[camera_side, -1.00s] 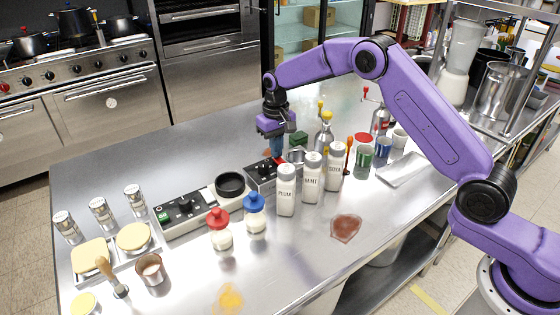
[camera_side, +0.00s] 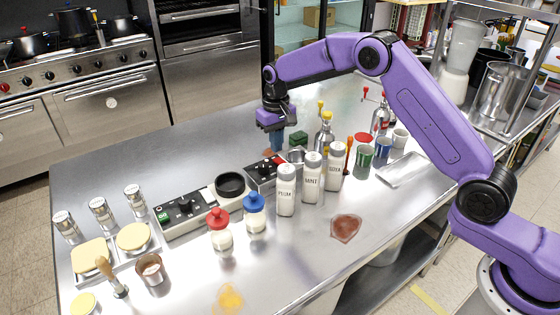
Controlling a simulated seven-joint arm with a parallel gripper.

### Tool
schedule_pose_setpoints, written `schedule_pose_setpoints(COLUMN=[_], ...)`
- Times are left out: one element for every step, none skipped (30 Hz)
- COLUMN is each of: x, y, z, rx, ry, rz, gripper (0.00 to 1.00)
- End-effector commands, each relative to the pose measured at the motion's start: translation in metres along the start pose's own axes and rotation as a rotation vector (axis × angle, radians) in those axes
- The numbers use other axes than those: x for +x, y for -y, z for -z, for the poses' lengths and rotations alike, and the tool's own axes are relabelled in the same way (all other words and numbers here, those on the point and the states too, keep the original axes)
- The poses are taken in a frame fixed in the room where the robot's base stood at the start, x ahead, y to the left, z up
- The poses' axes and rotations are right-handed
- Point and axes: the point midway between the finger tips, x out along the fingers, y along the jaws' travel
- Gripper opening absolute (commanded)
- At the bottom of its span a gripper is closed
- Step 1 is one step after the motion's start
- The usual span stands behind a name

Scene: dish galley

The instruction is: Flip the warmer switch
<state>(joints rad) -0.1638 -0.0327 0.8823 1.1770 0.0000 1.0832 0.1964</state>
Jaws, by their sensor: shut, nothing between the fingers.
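My gripper (camera_side: 277,151) is shut and empty, pointing down just above and behind the right-hand control box (camera_side: 261,173). That box is black-topped with knobs, and a red switch (camera_side: 279,160) shows at its far right end, close below my fingertips. A small gap seems to show between fingertips and switch, but contact is hard to judge. A second control box (camera_side: 186,211) to the left has a green switch (camera_side: 163,215) and a black dial. Which box is the warmer is not clear, and the switch positions are too small to read.
White shakers labelled PLUM (camera_side: 286,192), MINT (camera_side: 312,180) and another (camera_side: 335,168) stand in front of the right-hand box. A green block (camera_side: 298,139) and a metal bottle (camera_side: 325,135) are close right of my gripper.

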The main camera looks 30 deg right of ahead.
Motion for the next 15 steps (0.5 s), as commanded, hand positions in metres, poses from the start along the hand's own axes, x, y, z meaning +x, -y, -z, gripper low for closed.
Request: schedule_pose_setpoints(x=[-0.004, -0.006, -0.009, -0.011, -0.013, -0.016, -0.018, -0.02, -0.023, -0.025, -0.026, -0.029, -0.031, -0.034, -0.036], y=[0.0, 0.0, 0.0, 0.0, 0.0, 0.0, 0.0, 0.0, 0.0, 0.0, 0.0, 0.0, 0.0, 0.0, 0.0], z=[0.001, 0.001, 0.001, 0.001, 0.001, 0.001, 0.001, 0.001, 0.0, 0.0, 0.0, 0.001, 0.001, 0.001, 0.001], rx=[0.0, 0.0, 0.0, 0.0, 0.0, 0.0, 0.0, 0.0, 0.0, 0.0, 0.0, 0.0, 0.0, 0.0, 0.0], ry=[-0.002, -0.003, -0.003, -0.002, -0.002, -0.003, -0.003, -0.003, -0.002, -0.002, -0.002, -0.003, -0.003, -0.003, -0.002], rz=[0.0, 0.001, 0.001, 0.0, 0.0, 0.001, 0.001, 0.001, 0.0, 0.0, 0.0, 0.0, 0.001, 0.0, 0.0], gripper=[0.0, 0.0, 0.0, 0.0, 0.0, 0.0, 0.0, 0.0, 0.0, 0.0, 0.0, 0.0, 0.0, 0.0, 0.0])
